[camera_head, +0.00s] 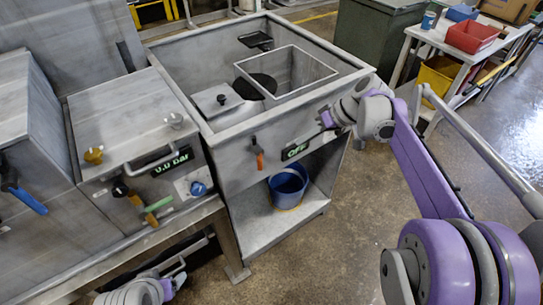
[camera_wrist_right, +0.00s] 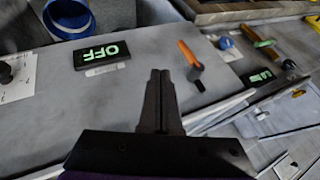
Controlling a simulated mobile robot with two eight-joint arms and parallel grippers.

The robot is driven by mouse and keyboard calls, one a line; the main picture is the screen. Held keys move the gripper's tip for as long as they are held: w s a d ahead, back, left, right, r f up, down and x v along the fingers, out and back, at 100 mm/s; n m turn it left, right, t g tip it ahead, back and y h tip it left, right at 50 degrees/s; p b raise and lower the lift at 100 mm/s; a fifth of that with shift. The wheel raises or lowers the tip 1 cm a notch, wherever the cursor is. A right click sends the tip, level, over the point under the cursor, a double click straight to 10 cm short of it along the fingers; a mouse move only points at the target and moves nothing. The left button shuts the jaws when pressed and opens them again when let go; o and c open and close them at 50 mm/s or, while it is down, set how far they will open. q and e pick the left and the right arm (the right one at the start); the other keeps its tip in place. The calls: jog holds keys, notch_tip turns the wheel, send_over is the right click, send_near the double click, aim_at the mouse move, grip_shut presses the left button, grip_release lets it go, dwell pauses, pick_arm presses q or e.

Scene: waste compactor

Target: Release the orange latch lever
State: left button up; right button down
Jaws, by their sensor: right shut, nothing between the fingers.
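An orange lever (camera_head: 259,160) with a dark pivot hangs on the front panel of the middle grey machine, left of the green-lit OFF display (camera_head: 295,151). In the right wrist view the orange lever (camera_wrist_right: 188,53) stands just beyond and to the right of my fingertips, with a visible gap. My right gripper (camera_head: 327,119) is at the right front corner of this machine, to the right of the lever. Its fingers (camera_wrist_right: 160,78) are shut together and empty. Part of my left gripper (camera_head: 176,281) shows at the bottom edge; its fingers are unclear.
A blue bucket (camera_head: 288,186) stands on the shelf below the panel. The left machine (camera_head: 122,120) has a lit display, a blue knob (camera_head: 198,188) and another orange handle (camera_head: 150,217). A table with a red bin (camera_head: 471,36) is at the back right. Floor in front is clear.

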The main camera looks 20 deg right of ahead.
jog(key=w+a+f, duration=0.2)
jog(key=a+f, duration=0.6)
jog(key=a, duration=0.1)
jog(key=shift+w, duration=0.25)
jog(key=shift+a, duration=0.1)
